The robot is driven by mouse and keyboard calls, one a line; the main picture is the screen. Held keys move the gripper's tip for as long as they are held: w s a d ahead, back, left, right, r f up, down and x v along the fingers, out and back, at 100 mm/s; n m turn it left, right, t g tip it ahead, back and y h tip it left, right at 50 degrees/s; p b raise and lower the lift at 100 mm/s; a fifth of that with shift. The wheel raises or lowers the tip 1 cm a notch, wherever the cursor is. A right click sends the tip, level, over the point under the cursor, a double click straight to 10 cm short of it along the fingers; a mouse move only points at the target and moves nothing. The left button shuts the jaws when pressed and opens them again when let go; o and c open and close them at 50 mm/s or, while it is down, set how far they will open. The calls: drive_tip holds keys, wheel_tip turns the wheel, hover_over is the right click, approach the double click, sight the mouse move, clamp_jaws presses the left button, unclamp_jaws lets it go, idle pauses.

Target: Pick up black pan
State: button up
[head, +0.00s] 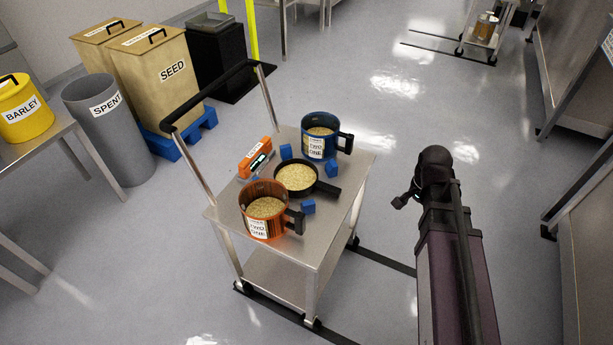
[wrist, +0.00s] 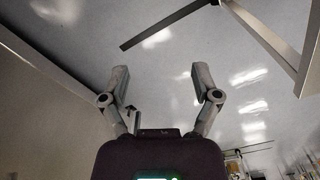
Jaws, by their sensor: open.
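The black pan (head: 297,178) sits on the top of a metal cart (head: 338,222) in the head view. It holds pale grain, and its dark handle (head: 327,188) points to the right. My gripper (wrist: 158,75) shows in the wrist view with its two fingers apart and nothing between them. The pan does not show in the wrist view. In the head view my arm stands to the right of the cart, apart from it, and the gripper fingers cannot be made out clearly.
A blue pot (head: 319,137) stands behind the pan and an orange pot (head: 265,208) in front, both holding grain. Small blue blocks (head: 308,206) and an orange device (head: 255,158) lie close around it. The cart's push handle (head: 210,95) rises at the left. Floor right of the cart is clear.

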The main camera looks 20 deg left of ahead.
drive_tip(key=w+a+r+m+p, duration=0.1)
drive_tip(key=a+r+m+p, duration=0.2)
drive_tip(key=a, duration=0.4)
drive_tip(key=w+a+r+m+p, duration=0.1)
drive_tip(key=a+r+m+p, duration=0.2)
drive_tip(key=a, duration=0.4)
wheel_tip(320, 180, up, 4)
drive_tip(key=m+p, duration=0.4)
drive_tip(key=m, duration=0.2)
hover_over(325, 185)
drive_tip(key=shift+d+r, duration=0.1)
drive_tip(key=shift+d, duration=0.05)
drive_tip(key=shift+b, duration=0.4)
wheel_tip(325, 185, down, 8)
drive_tip(key=b, duration=0.8)
drive_tip(key=shift+f, duration=0.25)
drive_tip(key=shift+f+b, duration=2.65)
drive_tip(key=shift+b, duration=0.15)
